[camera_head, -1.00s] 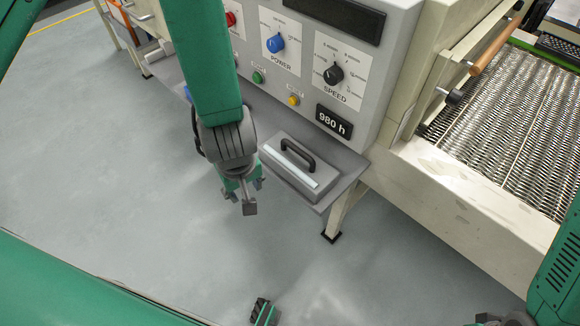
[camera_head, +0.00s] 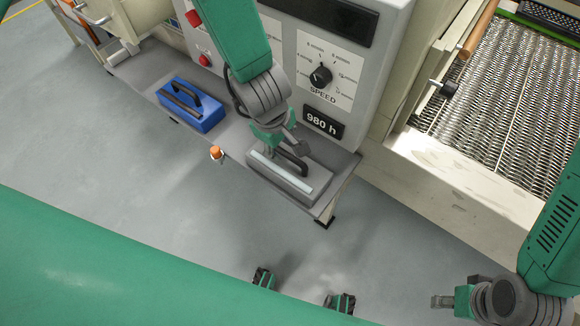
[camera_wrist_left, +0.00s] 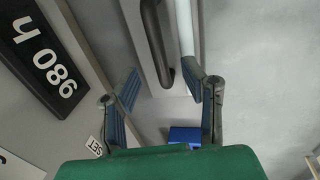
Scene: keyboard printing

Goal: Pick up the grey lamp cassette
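The grey lamp cassette (camera_head: 272,174) lies on the narrow shelf below the control panel. It has a dark arched handle (camera_head: 294,163) and a pale strip along its top. My left gripper (camera_head: 281,143) is over the cassette, close to its handle, and partly covers it in the head view. In the left wrist view, the fingers (camera_wrist_left: 163,78) are spread apart, with the near end of the handle (camera_wrist_left: 153,35) between or just beyond the tips. I cannot tell whether they touch it. My right gripper (camera_head: 450,299) is at the lower right, away from the shelf.
A blue cassette (camera_head: 205,120) with a dark handle lies further left on the same shelf. A small orange-topped object (camera_head: 216,153) is at the shelf's front edge. The control panel (camera_head: 330,75) rises close behind the grey cassette. The floor in front is clear.

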